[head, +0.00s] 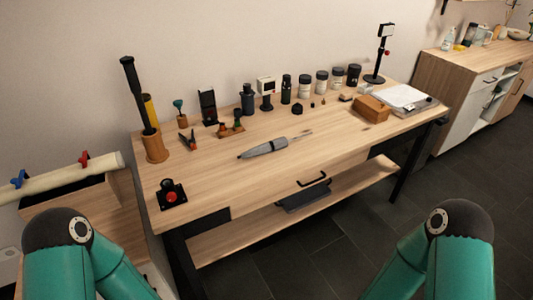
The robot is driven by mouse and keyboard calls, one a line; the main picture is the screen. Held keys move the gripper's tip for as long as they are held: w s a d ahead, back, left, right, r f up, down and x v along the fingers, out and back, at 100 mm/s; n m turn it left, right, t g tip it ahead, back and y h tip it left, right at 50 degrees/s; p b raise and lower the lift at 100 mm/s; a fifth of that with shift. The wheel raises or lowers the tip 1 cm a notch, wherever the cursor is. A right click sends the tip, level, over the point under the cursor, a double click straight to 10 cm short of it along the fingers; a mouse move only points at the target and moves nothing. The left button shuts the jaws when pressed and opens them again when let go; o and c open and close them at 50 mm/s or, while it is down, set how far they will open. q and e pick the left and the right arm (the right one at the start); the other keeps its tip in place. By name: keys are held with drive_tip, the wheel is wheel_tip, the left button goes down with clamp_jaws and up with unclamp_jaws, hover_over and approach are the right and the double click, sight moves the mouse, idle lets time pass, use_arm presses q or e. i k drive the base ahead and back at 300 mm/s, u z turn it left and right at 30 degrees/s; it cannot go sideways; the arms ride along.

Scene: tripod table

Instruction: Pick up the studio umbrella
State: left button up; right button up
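A grey, elongated object with a dark pointed left end and a thin shaft at its right end (270,147) lies flat on the middle of the wooden table (240,180). It looks like a folded studio umbrella, though it is too small to be sure. A long black object (136,92) leans in a wooden holder (154,148) at the table's left end; I cannot tell what it is. Only green links of my two arms show at the bottom left and bottom right. Neither gripper is in view.
A red button on a black base (172,194) sits at the front left corner. Several jars (321,82) and small devices line the back. A wooden block (371,108) and a white panel (403,99) lie at the right. The table's front middle is clear.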

sight(279, 143)
drive_tip(key=z, duration=0.05)
drive_tip(key=k, duration=1.15)
drive_tip(key=z, duration=0.3)
drive_tip(key=i, duration=0.5)
drive_tip(key=z, duration=0.8)
drive_tip(key=i, duration=1.9)
drive_tip(key=u, duration=0.95)
drive_tip(key=k, duration=0.7)
drive_tip(key=u, duration=0.15)
drive_tip(key=i, duration=0.65)
drive_tip(key=z, duration=0.05)
